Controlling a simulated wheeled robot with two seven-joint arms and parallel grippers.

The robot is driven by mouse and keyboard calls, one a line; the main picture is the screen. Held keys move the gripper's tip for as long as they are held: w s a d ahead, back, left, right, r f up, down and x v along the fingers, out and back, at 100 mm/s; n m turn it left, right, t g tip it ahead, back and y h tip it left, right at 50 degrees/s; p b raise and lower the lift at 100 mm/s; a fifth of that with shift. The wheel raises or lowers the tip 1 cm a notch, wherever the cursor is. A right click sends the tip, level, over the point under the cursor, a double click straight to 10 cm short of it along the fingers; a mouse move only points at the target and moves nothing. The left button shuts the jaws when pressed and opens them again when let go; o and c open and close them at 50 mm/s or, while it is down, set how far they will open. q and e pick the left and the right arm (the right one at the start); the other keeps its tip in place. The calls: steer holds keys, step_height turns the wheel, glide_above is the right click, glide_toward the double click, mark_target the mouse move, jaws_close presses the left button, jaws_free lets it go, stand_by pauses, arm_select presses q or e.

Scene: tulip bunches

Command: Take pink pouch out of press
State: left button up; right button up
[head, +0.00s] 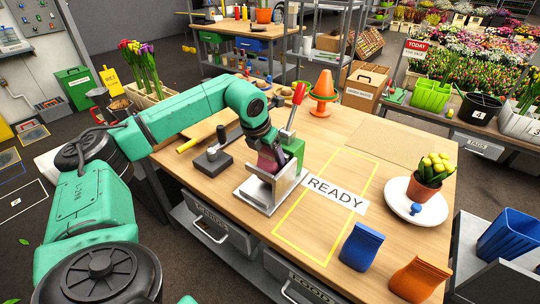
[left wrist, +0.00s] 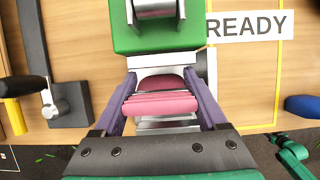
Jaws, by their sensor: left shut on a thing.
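The press stands on the wooden table, with a silver base (head: 262,198), a green head (head: 293,150) and a raised red lever (head: 294,110). Its green head (left wrist: 157,30) also shows in the left wrist view. My left gripper (head: 268,163) reaches down at the press from the left. Its two purple fingers are shut on the pink pouch (left wrist: 163,103), one on each side. The pouch lies in front of the green head, over the silver base; whether it touches the base I cannot tell. In the head view my gripper largely hides the pouch. My right gripper is not seen.
A yellow-outlined area (head: 318,232) with a READY sign (head: 336,194) lies right of the press. Blue (head: 361,247) and orange (head: 419,280) pouches stand at the front right. A dark tool (head: 213,160) sits left of the press, an orange cone (head: 324,88) behind.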

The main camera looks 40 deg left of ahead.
arm_select(q)
step_height(320, 180, up, 11)
steer(key=p, duration=0.7)
steer(key=shift+p, duration=0.4)
steer(key=shift+f, duration=0.1)
